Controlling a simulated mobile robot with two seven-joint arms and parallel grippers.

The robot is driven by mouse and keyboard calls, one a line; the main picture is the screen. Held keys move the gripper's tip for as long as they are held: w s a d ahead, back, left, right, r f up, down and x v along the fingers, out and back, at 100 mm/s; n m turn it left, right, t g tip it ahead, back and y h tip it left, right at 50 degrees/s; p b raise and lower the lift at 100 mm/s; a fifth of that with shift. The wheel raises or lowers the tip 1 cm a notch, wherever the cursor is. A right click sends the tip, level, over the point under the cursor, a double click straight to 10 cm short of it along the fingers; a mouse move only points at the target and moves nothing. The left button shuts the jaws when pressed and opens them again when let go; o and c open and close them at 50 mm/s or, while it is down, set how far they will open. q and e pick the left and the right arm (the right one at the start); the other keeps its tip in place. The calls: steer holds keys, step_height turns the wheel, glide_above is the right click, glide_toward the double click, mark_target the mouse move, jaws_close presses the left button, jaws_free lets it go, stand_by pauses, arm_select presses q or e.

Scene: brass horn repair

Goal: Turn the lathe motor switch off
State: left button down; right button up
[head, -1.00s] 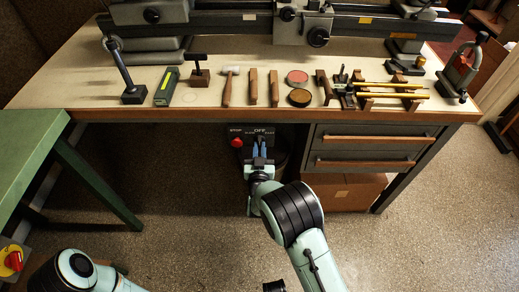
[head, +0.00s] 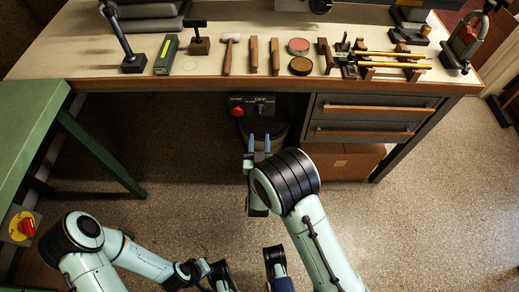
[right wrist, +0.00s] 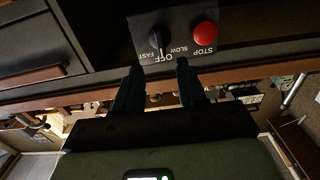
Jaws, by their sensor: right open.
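The lathe's dark switch panel (head: 249,101) hangs under the front edge of the bench. It carries a black rotary knob (head: 261,108) below the word OFF and a red STOP button (head: 237,111) to its left. In the right wrist view the panel is upside down; the knob (right wrist: 155,42) stands among FAST, OFF and SLOW, its pale mark seeming to point at OFF. My right gripper (head: 259,139) is open and empty, in front of the panel and apart from the knob. Its fingers also show in the right wrist view (right wrist: 158,75).
The wooden bench top (head: 110,58) holds a mallet (head: 228,54), tins and other tools. Drawers (head: 368,121) and a cardboard box (head: 345,161) are right of the panel. A green table (head: 30,115) stands at left.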

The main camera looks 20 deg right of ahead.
arm_select(q)
steer(key=shift+s+d+r, duration=0.1)
steer(key=shift+s+r, duration=0.1)
steer(key=shift+s, duration=0.05)
arm_select(e)
steer(key=v, duration=0.4)
steer(key=shift+f, duration=0.1)
steer(key=s+d+f+g+y+p, duration=0.2)
steer(key=s+d+f+g+p, duration=0.1)
steer(key=s+f+g+p, duration=0.3)
steer(key=s+d+f+g+y+p, duration=0.2)
steer(key=s+f+g+p, duration=0.3)
steer(key=s+f, duration=0.25)
arm_select(q)
steer(key=s+d+r+g+p, duration=0.1)
steer(key=r+p, duration=0.4)
steer(key=r, duration=1.1)
steer(key=shift+s+d+g+h+p, duration=0.35)
steer(key=shift+s+g, duration=0.25)
steer(key=shift+s, duration=0.6)
arm_select(e)
steer(key=s+a+r+g+y, duration=0.1)
steer(key=s+a+g+y, duration=0.1)
steer(key=s, duration=0.6)
steer(key=s+a+r+g+y, duration=0.2)
steer(key=s+g, duration=0.3)
steer(key=s, duration=0.3)
steer(key=shift+r+m+y, duration=0.2)
steer(key=shift+m+y, duration=0.1)
steer(key=shift+m, duration=0.1)
